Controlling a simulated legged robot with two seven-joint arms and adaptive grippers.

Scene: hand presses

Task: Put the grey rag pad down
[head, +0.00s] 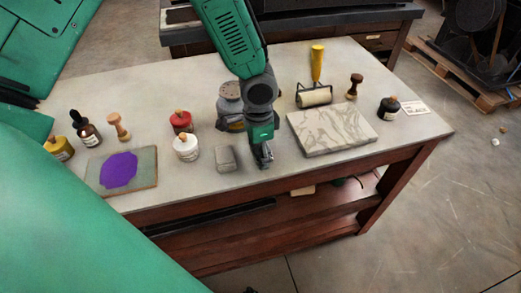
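The grey rag pad (226,158) is a small grey block lying flat on the tabletop, near the front edge at the middle. My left gripper (263,160) points down just to the right of the pad, with a gap between them in the picture. Its fingers are seen narrow and dark, close to the tabletop, and how far apart they are is unclear. I see nothing held between them. My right gripper is not in view.
The table (255,182) holds a white-lidded jar (186,148), a red jar (181,122), a purple-inked slab (119,171) and a marbled slab (332,130). A roller (314,97) lies behind the marbled slab.

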